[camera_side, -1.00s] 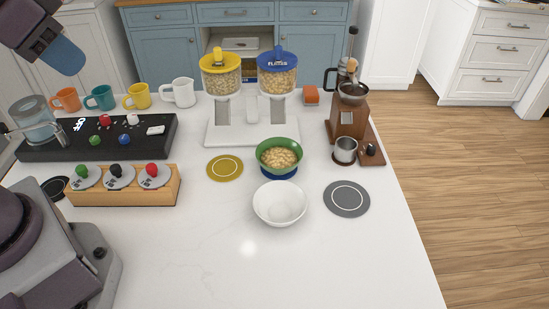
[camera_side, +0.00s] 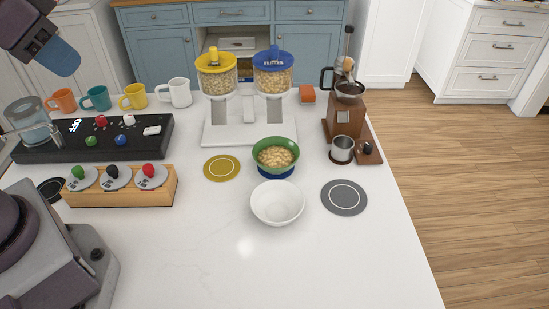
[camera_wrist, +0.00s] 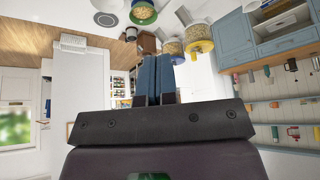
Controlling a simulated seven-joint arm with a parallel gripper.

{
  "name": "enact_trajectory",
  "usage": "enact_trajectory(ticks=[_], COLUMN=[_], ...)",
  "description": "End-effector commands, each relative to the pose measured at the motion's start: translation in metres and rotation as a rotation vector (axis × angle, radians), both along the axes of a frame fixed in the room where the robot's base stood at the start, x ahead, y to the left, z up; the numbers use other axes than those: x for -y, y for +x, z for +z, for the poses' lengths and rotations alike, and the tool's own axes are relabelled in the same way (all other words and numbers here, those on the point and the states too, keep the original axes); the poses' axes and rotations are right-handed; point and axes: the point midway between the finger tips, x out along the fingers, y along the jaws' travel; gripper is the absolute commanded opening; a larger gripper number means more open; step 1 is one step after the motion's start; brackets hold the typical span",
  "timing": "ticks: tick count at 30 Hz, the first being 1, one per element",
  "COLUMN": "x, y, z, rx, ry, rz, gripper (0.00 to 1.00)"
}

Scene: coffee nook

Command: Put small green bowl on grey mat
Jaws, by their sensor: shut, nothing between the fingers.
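The small green bowl (camera_side: 276,145) holds pale flakes and stands on the blue mat (camera_side: 268,173), behind a white bowl (camera_side: 277,204). The grey mat (camera_side: 344,197) lies bare on the counter to the right of the white bowl. My gripper (camera_side: 61,58) is high at the upper left of the side view, far from the green bowl, with blue fingers. In the wrist view my gripper (camera_wrist: 155,80) is shut and empty. The green bowl (camera_wrist: 143,15) and grey mat (camera_wrist: 91,19) show at the top edge there.
A bare yellow mat (camera_side: 222,167) lies left of the green bowl. Two cereal dispensers (camera_side: 245,120) stand behind it. A wooden coffee grinder (camera_side: 346,120) with a metal cup (camera_side: 342,149) stands behind the grey mat. The front counter is clear.

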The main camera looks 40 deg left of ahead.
Motion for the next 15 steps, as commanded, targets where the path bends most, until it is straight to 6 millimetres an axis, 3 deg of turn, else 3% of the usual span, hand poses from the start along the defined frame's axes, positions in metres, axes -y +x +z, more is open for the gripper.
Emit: enact_trajectory(ticks=[2, 5, 6, 15], x=[0.000, 0.001, 0.002, 0.015], y=[0.000, 0.000, 0.001, 0.021], z=[0.000, 0.000, -0.002, -0.046], rx=[0.000, -0.002, -0.011, -0.226], ry=[0.000, 0.001, 0.000, 0.012], rz=[0.000, -0.005, -0.010, -0.081], gripper=[0.00, 0.21, 0.23, 0.23])
